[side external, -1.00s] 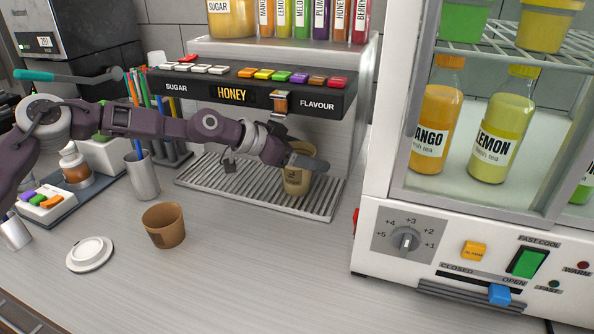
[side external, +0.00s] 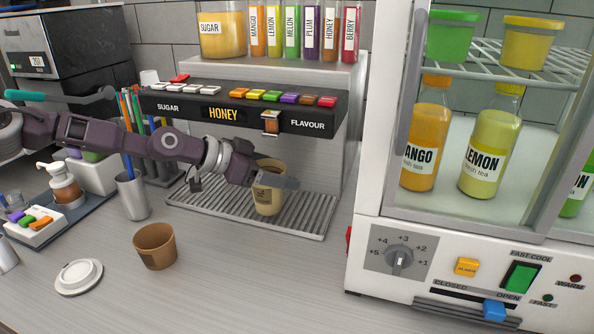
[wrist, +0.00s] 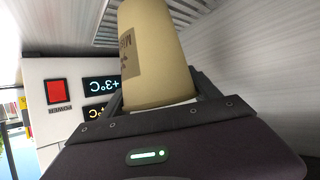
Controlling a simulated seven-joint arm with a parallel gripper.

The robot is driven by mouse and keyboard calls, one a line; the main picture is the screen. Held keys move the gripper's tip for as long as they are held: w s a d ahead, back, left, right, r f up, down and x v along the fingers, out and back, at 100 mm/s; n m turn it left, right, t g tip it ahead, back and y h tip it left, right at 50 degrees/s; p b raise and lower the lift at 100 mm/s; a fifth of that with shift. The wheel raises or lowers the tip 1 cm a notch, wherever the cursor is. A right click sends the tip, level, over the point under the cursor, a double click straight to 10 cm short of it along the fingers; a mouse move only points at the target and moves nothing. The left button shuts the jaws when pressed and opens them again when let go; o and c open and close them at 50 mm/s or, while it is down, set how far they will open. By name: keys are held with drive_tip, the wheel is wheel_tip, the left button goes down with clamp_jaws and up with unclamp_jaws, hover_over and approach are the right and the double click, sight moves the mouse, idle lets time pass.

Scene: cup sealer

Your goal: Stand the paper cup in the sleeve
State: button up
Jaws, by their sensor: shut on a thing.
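The paper cup (side external: 267,201) is tan with a dark printed label. It is upright above the drip tray of the dispenser; I cannot tell whether its base touches the grate. My gripper (side external: 272,180) is shut on the cup from the left, and its fingers hide part of the cup's side. In the wrist view the cup (wrist: 158,60) sits between the two fingers. The sleeve (side external: 155,250) is a brown, open-topped band standing on the counter, to the left of and nearer than the cup, apart from my gripper. It looks empty.
The slatted drip tray (side external: 305,226) lies under the dispenser's button panel (side external: 243,107). A white lid (side external: 78,277) lies left of the sleeve. A metal tumbler (side external: 132,196) with straws stands behind it. A white cooler (side external: 440,265) bounds the right. The front counter is clear.

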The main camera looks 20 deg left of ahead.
drive_tip(key=s+a, duration=0.9)
drive_tip(key=s+a+r+n+t+y, duration=0.1)
drive_tip(key=a+r+n+t+y, duration=0.1)
drive_tip(key=a+n+y, duration=0.3)
drive_tip(key=s+a+r+n+t+y, duration=0.2)
drive_tip(key=a+r+n+y, duration=0.1)
drive_tip(key=a, duration=0.4)
drive_tip(key=s+d+r+m+g+h, duration=0.1)
drive_tip(key=d+r+m+h, duration=0.3)
drive_tip(key=d+r+h, duration=0.15)
drive_tip(key=s+f+m+g+h, duration=0.1)
drive_tip(key=s+f, duration=0.1)
drive_tip(key=f, duration=0.2)
drive_tip(key=s+f+m+g+h, duration=0.1)
drive_tip(key=f+m, duration=0.1)
drive_tip(key=f, duration=0.2)
drive_tip(key=s+f+m+g+h, duration=0.1)
drive_tip(key=s+f, duration=0.1)
drive_tip(key=f, duration=0.3)
drive_tip(key=shift+s+a, duration=0.25)
drive_tip(key=shift+s, duration=0.05)
drive_tip(key=shift+f, duration=0.1)
drive_tip(key=shift+f, duration=0.25)
drive_tip(key=o, duration=1.6)
drive_tip(key=shift+o, duration=0.2)
